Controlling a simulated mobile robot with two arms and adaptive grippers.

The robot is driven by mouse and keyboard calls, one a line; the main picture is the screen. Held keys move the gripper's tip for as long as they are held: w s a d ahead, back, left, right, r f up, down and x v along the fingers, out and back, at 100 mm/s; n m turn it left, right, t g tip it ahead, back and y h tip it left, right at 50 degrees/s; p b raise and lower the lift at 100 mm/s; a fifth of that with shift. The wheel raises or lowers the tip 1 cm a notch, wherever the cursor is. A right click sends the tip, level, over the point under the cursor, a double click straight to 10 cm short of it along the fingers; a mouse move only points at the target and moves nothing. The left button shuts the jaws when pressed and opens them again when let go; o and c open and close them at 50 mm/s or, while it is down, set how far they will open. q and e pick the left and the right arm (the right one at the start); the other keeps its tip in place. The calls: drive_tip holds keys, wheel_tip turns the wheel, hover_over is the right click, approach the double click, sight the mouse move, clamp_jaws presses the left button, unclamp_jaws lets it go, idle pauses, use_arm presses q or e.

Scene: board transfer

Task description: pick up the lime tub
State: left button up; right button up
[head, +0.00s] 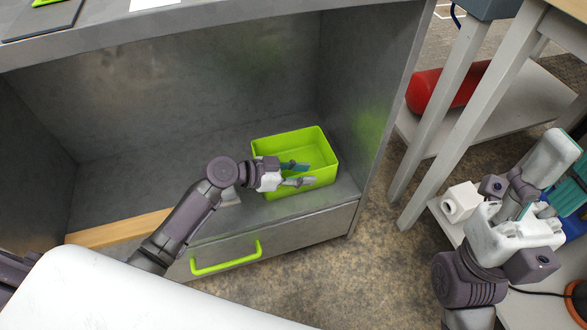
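The lime tub (320,160) is an open, box-shaped bin in the head view. It stands upright on the grey shelf of the cabinet, near its right wall. My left gripper (305,174) reaches in from the left over the tub's near left side, with its fingers apart and nothing seen between them. It hides part of the tub's left wall and inside; I cannot tell whether it touches the tub. My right arm is at the right edge of the view, away from the tub; its fingers are not clear to make out.
The grey cabinet (220,60) surrounds the tub at back, right and above. A drawer with a lime handle (226,260) is below. A wooden strip (118,229) lies left on the shelf. A table with a red cylinder (440,90) on its lower shelf stands right.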

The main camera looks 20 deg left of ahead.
use_arm(q)
clamp_jaws()
idle(0.3)
drive_tip(key=shift+r, duration=0.1)
